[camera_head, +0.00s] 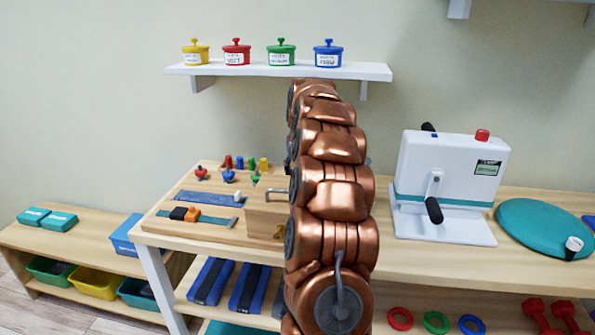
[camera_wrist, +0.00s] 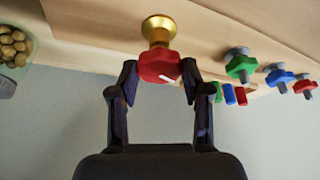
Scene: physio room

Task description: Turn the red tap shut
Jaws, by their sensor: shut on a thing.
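In the wrist view, a red tap (camera_wrist: 158,66) with a white pointer mark sits on a brass stem (camera_wrist: 158,30) fixed to a pale wooden surface. My gripper (camera_wrist: 159,72) has one dark finger on each side of the tap and is shut on it. The white mark slants toward the right finger. In the head view, my copper-coloured arm hides the held tap and the gripper.
Green (camera_wrist: 240,66), blue (camera_wrist: 279,77) and red (camera_wrist: 304,86) knobs stand right of the tap in the wrist view. In the head view, the wooden activity board (camera_head: 190,231) lies left of my arm, and a white crank machine (camera_head: 450,172) stands right.

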